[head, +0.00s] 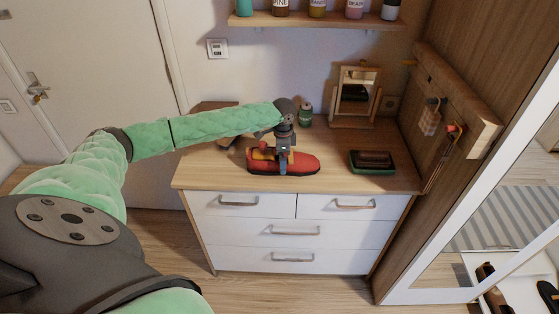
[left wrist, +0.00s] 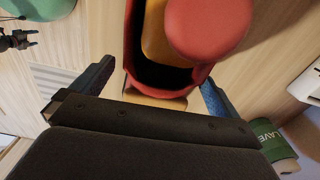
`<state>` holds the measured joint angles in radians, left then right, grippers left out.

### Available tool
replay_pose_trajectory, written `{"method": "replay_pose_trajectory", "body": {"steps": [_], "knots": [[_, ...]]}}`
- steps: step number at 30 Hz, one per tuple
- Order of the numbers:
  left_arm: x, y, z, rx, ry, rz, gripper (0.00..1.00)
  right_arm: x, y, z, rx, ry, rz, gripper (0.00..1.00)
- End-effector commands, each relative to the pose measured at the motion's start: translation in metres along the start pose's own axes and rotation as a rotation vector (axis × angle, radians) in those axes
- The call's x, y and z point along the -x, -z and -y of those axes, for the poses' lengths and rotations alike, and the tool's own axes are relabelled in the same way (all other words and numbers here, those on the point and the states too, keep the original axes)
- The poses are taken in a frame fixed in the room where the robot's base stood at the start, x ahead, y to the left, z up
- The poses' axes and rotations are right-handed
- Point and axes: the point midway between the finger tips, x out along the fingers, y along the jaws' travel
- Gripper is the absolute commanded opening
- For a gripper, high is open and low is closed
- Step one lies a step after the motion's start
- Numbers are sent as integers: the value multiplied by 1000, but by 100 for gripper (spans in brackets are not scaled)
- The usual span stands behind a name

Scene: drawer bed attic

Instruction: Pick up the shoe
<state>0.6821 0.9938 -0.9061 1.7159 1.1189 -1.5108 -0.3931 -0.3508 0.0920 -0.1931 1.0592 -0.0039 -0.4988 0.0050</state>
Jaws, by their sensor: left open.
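A red shoe (head: 305,163) with a dark sole and an orange-tan inside lies on top of the wooden dresser (head: 225,176). In the left wrist view the shoe (left wrist: 208,28) fills the upper middle, with its dark opening toward me. My left gripper (head: 284,167) is over the shoe from above. In the left wrist view my left gripper (left wrist: 158,88) is open, with one finger on each side of the shoe's near end. I cannot tell whether the fingers touch it. My right gripper is not in the head view.
A green and dark brown brush-like item (head: 372,162) lies right of the shoe. A small mirror (head: 355,95) and a green can (head: 305,114) stand behind. A shelf of bottles (head: 318,20) hangs above. A peg rail (head: 452,92) is at the right. The dresser's front right is clear.

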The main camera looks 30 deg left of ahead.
Motion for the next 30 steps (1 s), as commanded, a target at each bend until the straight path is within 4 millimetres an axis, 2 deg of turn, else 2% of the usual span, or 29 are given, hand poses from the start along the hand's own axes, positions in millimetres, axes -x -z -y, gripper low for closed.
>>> {"method": "replay_pose_trajectory", "body": {"steps": [10,11,18,30], "knots": [[-5,0,1,0,2,0,100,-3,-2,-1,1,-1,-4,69],[-5,0,1,0,2,0,96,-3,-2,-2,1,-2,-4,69],[-5,0,1,0,2,0,50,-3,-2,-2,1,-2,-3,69],[1,0,1,0,3,-1,50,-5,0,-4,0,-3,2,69]]}}
